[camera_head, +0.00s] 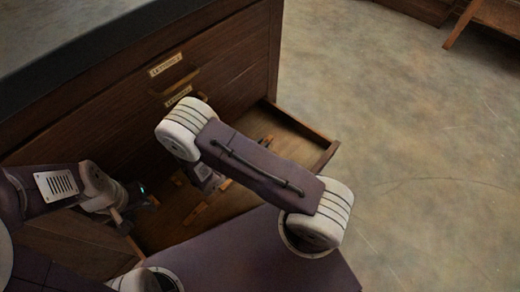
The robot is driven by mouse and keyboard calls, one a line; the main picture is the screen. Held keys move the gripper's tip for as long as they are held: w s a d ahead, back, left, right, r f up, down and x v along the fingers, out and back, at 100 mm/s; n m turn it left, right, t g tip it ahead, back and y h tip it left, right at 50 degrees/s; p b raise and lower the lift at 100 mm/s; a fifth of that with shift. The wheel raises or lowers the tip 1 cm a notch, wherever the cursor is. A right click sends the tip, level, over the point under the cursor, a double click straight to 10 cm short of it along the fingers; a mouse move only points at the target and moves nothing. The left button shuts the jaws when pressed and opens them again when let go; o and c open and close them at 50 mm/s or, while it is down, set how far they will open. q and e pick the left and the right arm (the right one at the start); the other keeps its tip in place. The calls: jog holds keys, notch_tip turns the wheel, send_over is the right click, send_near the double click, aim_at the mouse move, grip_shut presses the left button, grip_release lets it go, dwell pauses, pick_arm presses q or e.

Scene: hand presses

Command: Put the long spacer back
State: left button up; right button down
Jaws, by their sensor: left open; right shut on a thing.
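An open wooden drawer (322,158) sticks out from the low part of the cabinet. Several orange-brown wooden pieces lie inside it, one of them (195,214) near its middle; I cannot tell which is a spacer. My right gripper (212,186) points down into the drawer, mostly hidden under its own wrist and forearm. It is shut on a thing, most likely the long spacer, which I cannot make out. My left gripper (125,218) is open at the drawer's left side, with a small cyan light on it. I cannot tell whether it touches the drawer.
The dark-topped wooden cabinet (110,105) fills the upper left, with shut drawers bearing label plates (165,65) above the open one. The floor (420,170) to the right is free. Wooden furniture legs (460,25) show at the top right.

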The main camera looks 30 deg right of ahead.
jog(key=shift+f, duration=0.85)
jog(key=shift+r, duration=0.2)
pick_arm(q)
jog(key=shift+f, duration=0.55)
pick_arm(e)
jog(key=shift+f, duration=0.1)
jog(key=c, duration=1.4)
grip_release()
